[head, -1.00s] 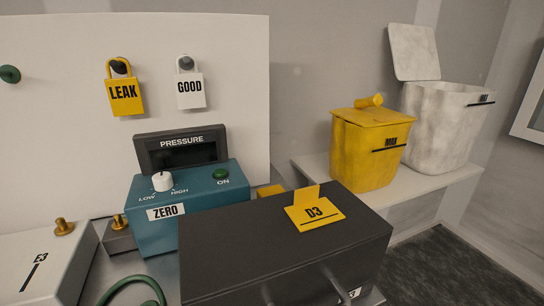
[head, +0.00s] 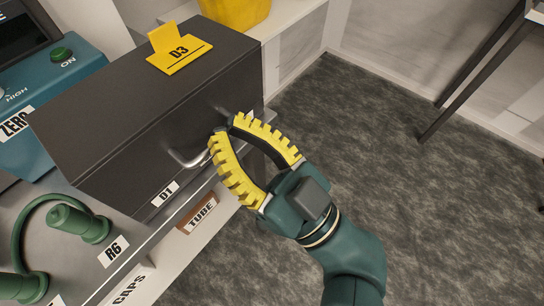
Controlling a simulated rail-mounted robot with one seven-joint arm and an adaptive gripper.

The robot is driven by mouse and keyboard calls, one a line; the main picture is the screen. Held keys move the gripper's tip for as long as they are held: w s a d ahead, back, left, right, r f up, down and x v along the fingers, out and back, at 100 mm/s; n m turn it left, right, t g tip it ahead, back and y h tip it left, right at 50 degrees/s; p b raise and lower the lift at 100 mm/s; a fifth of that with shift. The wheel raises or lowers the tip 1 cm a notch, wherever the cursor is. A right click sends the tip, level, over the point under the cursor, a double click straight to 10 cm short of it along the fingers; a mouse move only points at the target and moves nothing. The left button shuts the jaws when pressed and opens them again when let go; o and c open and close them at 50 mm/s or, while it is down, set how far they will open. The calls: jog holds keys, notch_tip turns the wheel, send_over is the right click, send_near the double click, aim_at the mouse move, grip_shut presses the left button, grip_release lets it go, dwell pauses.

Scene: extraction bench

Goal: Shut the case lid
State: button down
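A teal pressure box (head: 50,85) stands left of the case. A green hose fitting (head: 80,222) is at the lower left. A yellow bin (head: 237,10) is on the shelf behind. Labelled fronts, TUBE (head: 200,213) and CAPS, lie below the bench edge. Open floor is at right.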

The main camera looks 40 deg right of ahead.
jog(key=f+b+v, duration=0.1)
jog(key=b+v, duration=0.2)
jog(key=v, duration=0.5)
jog(key=shift+f, duration=0.2)
